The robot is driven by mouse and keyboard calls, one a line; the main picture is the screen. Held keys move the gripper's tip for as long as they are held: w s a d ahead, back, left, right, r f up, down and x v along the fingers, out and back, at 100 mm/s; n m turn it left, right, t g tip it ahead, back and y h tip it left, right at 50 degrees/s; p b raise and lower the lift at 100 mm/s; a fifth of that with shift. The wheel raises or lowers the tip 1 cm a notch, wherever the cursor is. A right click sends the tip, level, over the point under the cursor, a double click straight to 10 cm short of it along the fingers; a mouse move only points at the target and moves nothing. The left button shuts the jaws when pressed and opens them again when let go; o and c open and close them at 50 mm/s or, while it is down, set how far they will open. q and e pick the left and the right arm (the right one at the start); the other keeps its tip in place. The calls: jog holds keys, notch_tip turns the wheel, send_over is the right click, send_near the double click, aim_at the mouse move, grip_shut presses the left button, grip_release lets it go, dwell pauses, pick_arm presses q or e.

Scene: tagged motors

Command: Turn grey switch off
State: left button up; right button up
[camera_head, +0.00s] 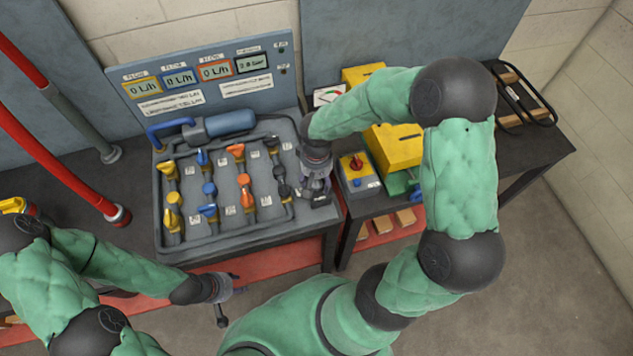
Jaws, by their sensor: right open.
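A panel of pipes (183,238) carries columns of yellow, blue, orange and dark grey valve handles. The dark grey ones are in the rightmost column, with an upper handle (272,143), a round knob (279,172) and a lower handle (284,190). I cannot tell which part is the grey switch. My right gripper (318,196) is open and points down at the panel's right edge, just right of the grey column. Its fingertips are small and partly hidden. My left gripper (238,284) is open and empty in front of the bench, well below the panel.
A display board (205,84) with several readouts stands behind the panel. A grey box with a red knob (356,165) and yellow boxes (395,150) stand to the right, close to my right arm. Red pipes (60,170) rise at the left.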

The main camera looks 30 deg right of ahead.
aim_at(316, 183)
notch_tip(316, 183, up, 11)
dwell(0.3)
jog(key=shift+f, duration=0.15)
dwell(0.4)
